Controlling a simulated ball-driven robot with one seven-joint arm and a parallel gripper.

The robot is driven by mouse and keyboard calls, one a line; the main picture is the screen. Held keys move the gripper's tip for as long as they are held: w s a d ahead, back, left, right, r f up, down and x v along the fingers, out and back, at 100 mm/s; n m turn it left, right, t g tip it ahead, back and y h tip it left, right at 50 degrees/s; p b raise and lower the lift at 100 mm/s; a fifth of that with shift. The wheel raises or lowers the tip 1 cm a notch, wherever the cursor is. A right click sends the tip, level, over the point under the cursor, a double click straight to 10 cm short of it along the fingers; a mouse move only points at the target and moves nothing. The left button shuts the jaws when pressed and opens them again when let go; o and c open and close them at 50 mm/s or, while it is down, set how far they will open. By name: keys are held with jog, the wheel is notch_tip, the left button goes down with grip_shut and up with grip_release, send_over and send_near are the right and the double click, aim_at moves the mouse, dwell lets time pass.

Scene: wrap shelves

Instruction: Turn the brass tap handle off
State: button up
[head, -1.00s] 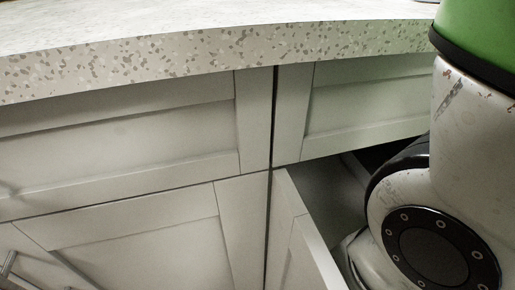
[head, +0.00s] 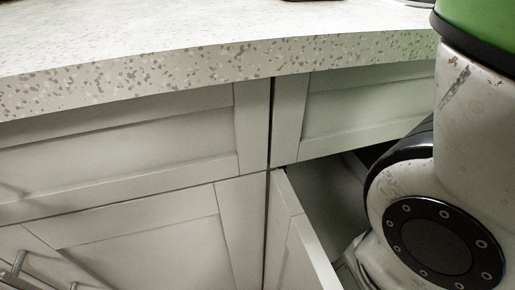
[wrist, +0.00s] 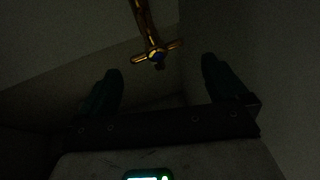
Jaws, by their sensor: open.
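The brass tap handle (wrist: 157,55) shows in the dim wrist view, at the top middle. It is a crossbar with a blue centre at the lower end of a brass pipe (wrist: 141,15). My gripper (wrist: 160,75) is open in the wrist view, with one finger on each side of the handle's line. No contact between fingers and handle is visible. In the head view the handle and my gripper are hidden; my arm reaches into the dark opening under the counter.
The cupboard door (head: 303,250) stands open beside my arm. A speckled countertop (head: 200,50) overhangs closed cabinet fronts (head: 140,235). Pale walls (wrist: 235,40) surround the handle in the dark interior.

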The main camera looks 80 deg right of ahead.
jog(key=shift+v, duration=1.75)
jog(key=shift+r+p, duration=0.1)
jog(key=shift+p, duration=0.35)
jog(key=c, duration=0.3)
jog(key=shift+s+a+r+n+g+y+p, duration=0.15)
jog(key=shift+s+n+g+y+p, duration=0.2)
jog(key=shift+y+p, duration=0.35)
jog(key=c, duration=0.3)
jog(key=shift+s+a+g+y+p, duration=0.5)
jog(key=shift+g+y+p, duration=0.25)
jog(key=shift+p, duration=0.3)
jog(key=c, duration=0.5)
jog(key=shift+a+f+y, duration=0.1)
jog(key=shift+f+y, duration=0.15)
jog(key=shift+f, duration=0.1)
jog(key=shift+b+x, duration=2.05)
jog(key=shift+x, duration=3.3)
jog(key=shift+s+f, duration=0.15)
jog(key=shift+f, duration=0.05)
jog(key=shift+c, duration=0.3)
